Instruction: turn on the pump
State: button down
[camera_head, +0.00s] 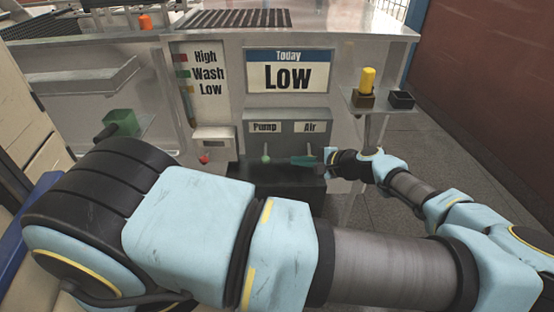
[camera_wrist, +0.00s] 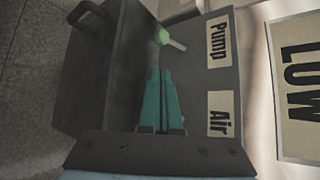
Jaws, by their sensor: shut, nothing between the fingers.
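The pump switch is a short lever with a pale green round knob (camera_head: 265,159), on the grey panel under the "Pump" label (camera_head: 264,127). In the wrist view the knob (camera_wrist: 162,37) and its thin metal stem stick out from the panel beside the label (camera_wrist: 219,42). My gripper (camera_head: 293,160) has teal fingers pressed together with nothing between them. In the head view it points left at the knob from the right. In the wrist view the fingertips (camera_wrist: 160,71) stop a short gap from the knob. The Air switch's knob is not clearly visible.
The "Air" label (camera_head: 310,126) is right of "Pump". A dark box (camera_head: 275,176) sits below the panel, with a black handle (camera_wrist: 86,14). A "Today Low" sign (camera_head: 287,71) hangs above. A small side shelf holds a yellow-topped item (camera_head: 367,80) and a black container (camera_head: 401,99).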

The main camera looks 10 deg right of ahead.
aim_at(266, 155)
jog(key=p+x, duration=0.1)
jog(key=x, duration=0.9)
jog(key=shift+p, duration=0.35)
jog(key=shift+s+r+m+g+p, duration=0.2)
jog(key=shift+r+m+g+p, duration=0.55)
jog(key=shift+p, duration=0.9)
jog(key=shift+a+r+g+p, duration=0.1)
jog(key=shift+r+g+p, duration=0.1)
jog(key=shift+g+p, duration=0.4)
jog(key=r+m+g+p, duration=0.1)
jog(key=g, duration=0.1)
jog(key=shift+r+m+g+p, duration=0.25)
jog(key=shift+r+g+p, duration=0.1)
jog(key=shift+r, duration=0.2)
